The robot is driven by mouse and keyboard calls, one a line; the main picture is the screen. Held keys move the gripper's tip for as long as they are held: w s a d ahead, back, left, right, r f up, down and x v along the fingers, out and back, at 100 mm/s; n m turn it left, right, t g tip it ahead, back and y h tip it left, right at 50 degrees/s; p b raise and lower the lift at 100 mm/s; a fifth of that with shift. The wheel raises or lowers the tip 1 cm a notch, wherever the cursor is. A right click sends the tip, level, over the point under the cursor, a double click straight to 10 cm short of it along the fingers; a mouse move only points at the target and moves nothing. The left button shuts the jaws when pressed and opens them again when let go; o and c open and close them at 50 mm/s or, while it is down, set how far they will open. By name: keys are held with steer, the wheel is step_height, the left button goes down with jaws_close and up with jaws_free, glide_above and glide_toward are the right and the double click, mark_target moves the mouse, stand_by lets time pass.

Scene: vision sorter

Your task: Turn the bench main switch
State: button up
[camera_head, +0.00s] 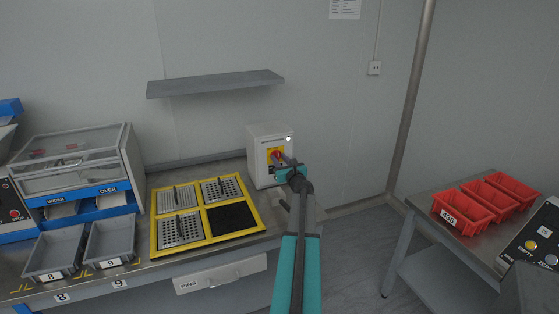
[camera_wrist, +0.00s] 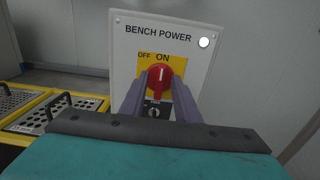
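The white bench power box (camera_head: 259,139) stands at the bench's right end, its labelled front also filling the upper middle of the wrist view (camera_wrist: 128,52). On its yellow plate is the red round main switch (camera_wrist: 160,76), its pale mark pointing up toward ON. The OFF label is left of ON. The switch also shows partly in the head view (camera_head: 276,154). My gripper (camera_head: 280,159) is at the switch. In the wrist view its two fingers (camera_wrist: 160,88) are apart, one each side of the red knob. Contact cannot be told.
A small white lamp (camera_wrist: 204,42) is at the box's upper right. Left of the box lies a yellow-framed tray (camera_head: 206,242) with perforated plates. A grey shelf (camera_head: 215,84) hangs above. Red bins (camera_head: 468,209) stand on the right table. A floor gap separates the benches.

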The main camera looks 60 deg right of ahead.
jaws_close()
steer(key=shift+a+f+n+b, duration=0.15)
steer(key=shift+n+b, duration=0.35)
steer(key=shift+b, duration=0.65)
steer(key=n+b, duration=0.1)
steer(key=b, duration=0.1)
steer(key=shift+w+f+b, duration=0.1)
steer(key=shift+b, duration=0.2)
steer(key=n+b, duration=0.8)
steer(key=b, duration=0.3)
steer(key=n+b, duration=0.7)
steer(key=b, duration=0.4)
steer(key=shift+a+f+n, duration=0.1)
steer(key=shift+f+n, duration=0.1)
steer(key=shift+n, duration=0.2)
